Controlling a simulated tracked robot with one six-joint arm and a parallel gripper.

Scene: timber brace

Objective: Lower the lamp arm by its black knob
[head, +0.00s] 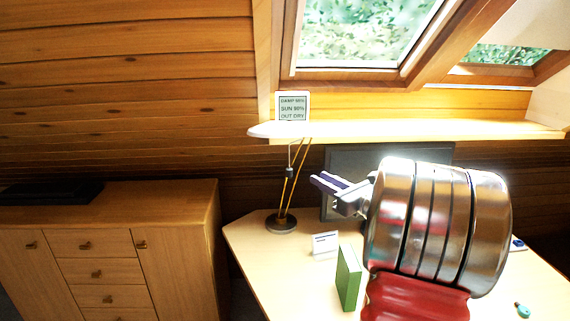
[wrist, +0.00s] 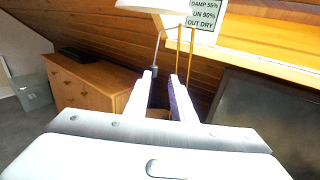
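The desk lamp stands on a round dark base (head: 281,223) on the desk. Its yellow lamp arm (head: 292,185) rises to a white shade (head: 268,130) at shelf height. A small black knob (head: 289,172) shows at the lower end of a thin grey rod beside the yellow arm. In the wrist view, the yellow rods (wrist: 179,50) and grey rod stand beyond my fingers, under the shade (wrist: 153,4). My gripper (head: 316,180) is open and empty, right of the lamp in the head view.
A weather sign (head: 293,106) stands by the shelf (head: 420,130). On the desk (head: 300,285) are a green box (head: 348,278) and a small white card (head: 325,244). A dark monitor (head: 335,160) stands behind my arm. A wooden cabinet (head: 110,245) is at left.

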